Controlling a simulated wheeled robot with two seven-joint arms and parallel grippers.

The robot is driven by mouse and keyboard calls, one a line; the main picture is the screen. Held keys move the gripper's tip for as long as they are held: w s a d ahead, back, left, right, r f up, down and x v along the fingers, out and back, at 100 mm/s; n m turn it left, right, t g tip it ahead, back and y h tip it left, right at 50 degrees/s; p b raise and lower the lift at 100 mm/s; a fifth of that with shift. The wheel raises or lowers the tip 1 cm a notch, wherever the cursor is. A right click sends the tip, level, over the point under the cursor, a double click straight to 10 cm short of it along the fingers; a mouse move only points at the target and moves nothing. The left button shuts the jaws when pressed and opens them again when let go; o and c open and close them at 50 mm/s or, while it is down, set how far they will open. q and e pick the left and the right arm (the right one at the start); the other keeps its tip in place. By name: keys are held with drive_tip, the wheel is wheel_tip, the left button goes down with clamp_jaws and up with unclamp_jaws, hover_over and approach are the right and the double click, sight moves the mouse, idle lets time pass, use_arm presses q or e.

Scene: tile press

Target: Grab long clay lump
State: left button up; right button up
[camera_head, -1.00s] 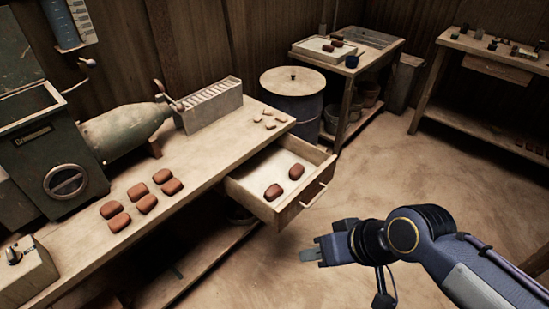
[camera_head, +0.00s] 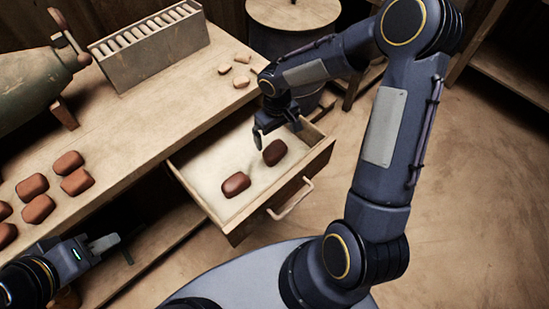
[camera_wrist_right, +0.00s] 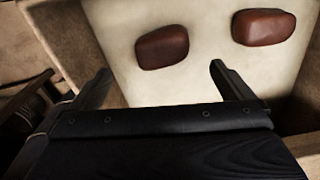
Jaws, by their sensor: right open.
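Two reddish-brown clay lumps lie apart in the open drawer: one further back (camera_head: 274,152) and one nearer the bottom left (camera_head: 236,184). The right wrist view shows a shorter-looking lump (camera_wrist_right: 161,47) ahead of the fingers and a slightly longer-looking one (camera_wrist_right: 263,26) to the right. My right gripper (camera_head: 269,137) is over the drawer's back right part, beside the further lump. Its fingers are spread and empty in the right wrist view (camera_wrist_right: 158,82). My left gripper (camera_head: 112,246) is at the bottom left, in front of the bench; its jaw opening is unclear.
The drawer (camera_head: 285,185) has raised walls and a handle (camera_head: 290,199). More clay lumps (camera_head: 68,164) lie on the workbench (camera_head: 135,130), with small pale pieces (camera_head: 241,82) and a slotted rack (camera_head: 150,45). A drum (camera_head: 293,14) stands behind. Floor at the right is open.

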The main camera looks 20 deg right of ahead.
sight(275, 150)
drive_tip(key=f, duration=0.4)
drive_tip(key=f+b, duration=0.1)
drive_tip(key=f, duration=0.4)
drive_tip(key=shift+w+a+f, duration=0.15)
drive_tip(key=shift+w, duration=0.05)
drive_tip(key=c, duration=1.3)
drive_tip(key=shift+o, duration=0.2)
